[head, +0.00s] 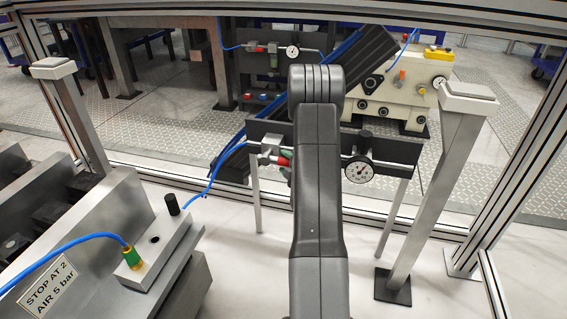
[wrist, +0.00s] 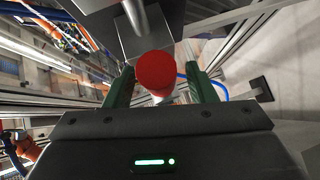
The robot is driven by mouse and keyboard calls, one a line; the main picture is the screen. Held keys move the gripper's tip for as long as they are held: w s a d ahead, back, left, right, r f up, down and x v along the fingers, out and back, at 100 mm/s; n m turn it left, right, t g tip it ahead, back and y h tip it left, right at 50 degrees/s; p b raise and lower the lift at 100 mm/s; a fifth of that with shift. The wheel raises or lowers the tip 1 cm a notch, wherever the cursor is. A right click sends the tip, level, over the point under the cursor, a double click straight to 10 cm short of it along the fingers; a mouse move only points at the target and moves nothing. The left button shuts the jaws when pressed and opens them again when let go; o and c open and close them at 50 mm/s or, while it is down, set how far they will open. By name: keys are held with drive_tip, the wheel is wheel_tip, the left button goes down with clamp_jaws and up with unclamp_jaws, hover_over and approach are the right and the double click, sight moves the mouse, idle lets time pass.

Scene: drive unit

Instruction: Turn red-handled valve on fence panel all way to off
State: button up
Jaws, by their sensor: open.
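The red valve handle (head: 284,161) shows in the head view on the dark panel (head: 399,150), beside a silver valve body (head: 267,149) with a blue hose. My arm hides part of the handle and most of my gripper. In the wrist view, the red handle's round end (wrist: 156,70) faces the camera, with a pale stem below it. My gripper (wrist: 159,72) is open, with one green finger on each side of the red handle. Gaps show between the handle and both fingers. How far the valve is turned cannot be told.
A round gauge (head: 359,169) sits on the same panel, right of my arm. A second panel with a red-handled valve (head: 256,47) and gauge stands farther back. A grey block (head: 160,243) with a black knob and hose is at left. A slanted post (head: 440,180) stands at right.

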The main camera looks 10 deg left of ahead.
drive_tip(key=shift+x, duration=0.8)
drive_tip(key=shift+c, duration=0.4)
clamp_jaws()
